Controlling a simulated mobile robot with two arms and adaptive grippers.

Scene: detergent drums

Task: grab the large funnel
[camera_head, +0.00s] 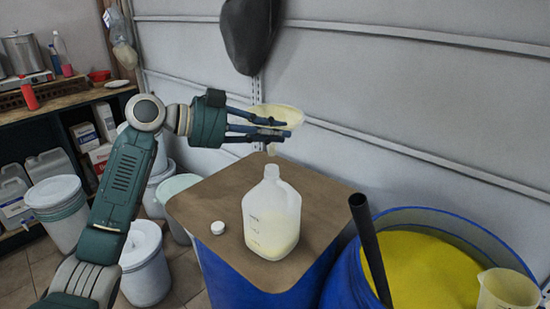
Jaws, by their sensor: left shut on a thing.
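The large funnel (284,114) is pale cream with a wide rim, and its spout points down. My left gripper (285,129) is shut on the funnel and holds it in the air, upright or nearly so. Its dark fingers cover part of the funnel's side. The funnel's spout is above and close to the open neck of a translucent jug (271,219), apparently apart from it. The jug stands upright on a brown board and is partly filled with pale material. My right gripper is not in view.
A white cap (217,228) lies on the brown board (200,203) left of the jug. At right, a blue drum (462,226) holds yellow powder, a dark tube (370,246) and a cream measuring jug (507,289). White buckets (146,262) and shelves stand at left.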

